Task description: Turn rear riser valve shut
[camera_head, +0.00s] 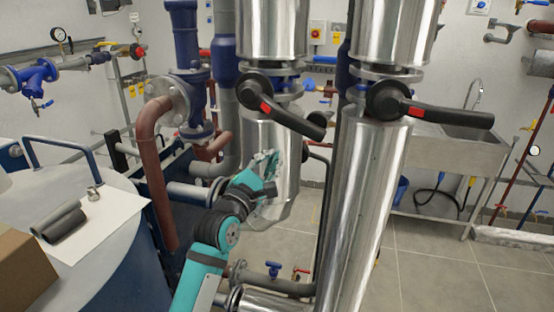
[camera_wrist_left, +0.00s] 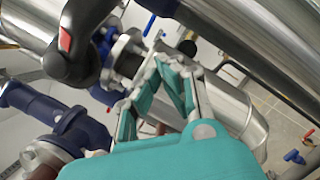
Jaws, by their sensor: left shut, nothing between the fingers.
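Two shiny metal risers stand upright, each with a black lever valve with a red mark. In the head view, the left valve's lever (camera_head: 290,120) slants down to the right. The right valve's lever (camera_head: 440,115) points right, nearly level, on the nearer-looking riser. My left gripper (camera_head: 268,165) is shut and empty, below the left lever and in front of the left riser (camera_head: 283,180). In the left wrist view my gripper (camera_wrist_left: 165,68) is at the centre. A black lever (camera_wrist_left: 72,45) is at upper left, apart from the fingers. My right gripper is not in view.
Red-brown pipes (camera_head: 152,150) and blue flanged fittings (camera_head: 186,60) stand left of the risers. A tank top with a paper sheet (camera_head: 92,235) and a cardboard box (camera_head: 22,270) is at lower left. A sink bench (camera_head: 450,150) is behind; floor is open at right.

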